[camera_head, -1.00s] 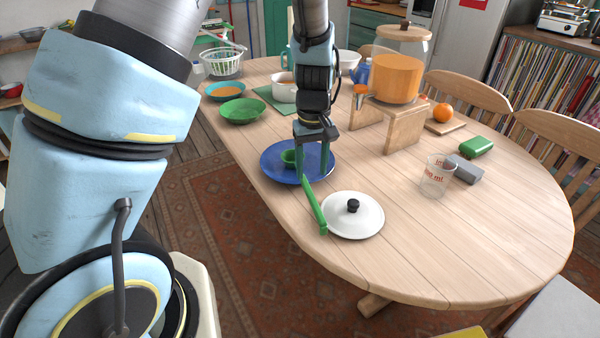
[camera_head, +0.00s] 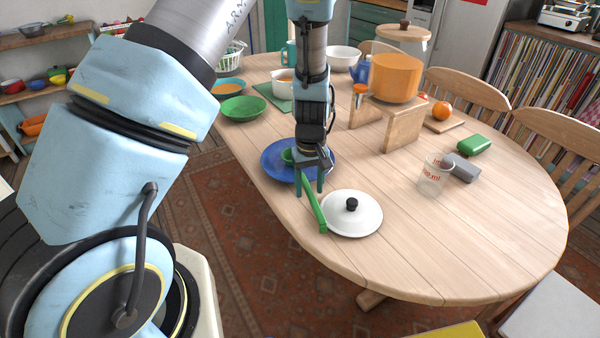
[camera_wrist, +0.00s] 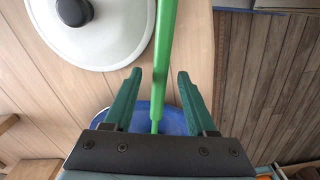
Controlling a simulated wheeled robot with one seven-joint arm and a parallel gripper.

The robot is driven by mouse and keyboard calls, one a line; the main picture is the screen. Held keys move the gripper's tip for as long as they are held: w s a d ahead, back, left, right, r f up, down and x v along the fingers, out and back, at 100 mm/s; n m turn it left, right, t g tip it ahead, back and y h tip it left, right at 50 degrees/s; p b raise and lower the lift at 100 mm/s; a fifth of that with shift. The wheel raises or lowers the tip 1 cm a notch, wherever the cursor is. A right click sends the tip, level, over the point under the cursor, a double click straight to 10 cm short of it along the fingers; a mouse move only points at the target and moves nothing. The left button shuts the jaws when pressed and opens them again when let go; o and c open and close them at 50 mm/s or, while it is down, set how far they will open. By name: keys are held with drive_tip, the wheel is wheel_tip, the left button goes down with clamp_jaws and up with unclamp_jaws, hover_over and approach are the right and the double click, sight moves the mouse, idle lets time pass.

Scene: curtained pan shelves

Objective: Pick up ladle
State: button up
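The green ladle (camera_head: 316,210) lies with its cup (camera_head: 287,155) over the blue plate (camera_head: 271,160) and its handle reaching toward the near table edge, beside the white lid (camera_head: 365,220). My gripper (camera_head: 309,190) is above the plate's near side, at the handle. In the wrist view the green handle (camera_wrist: 164,50) runs between the two fingers of my gripper (camera_wrist: 160,76), with a gap on each side. The gripper is open and empty. The cup is partly hidden behind my gripper in the head view and is out of sight in the wrist view.
The white lid lies close to the handle, and also shows in the wrist view (camera_wrist: 115,35). A clear measuring cup (camera_head: 434,178) and a grey block (camera_head: 462,169) stand to the right. A wooden stand (camera_head: 402,128) carries an orange pot (camera_head: 396,78). The near right tabletop is clear.

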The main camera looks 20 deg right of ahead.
clamp_jaws()
idle(1.2)
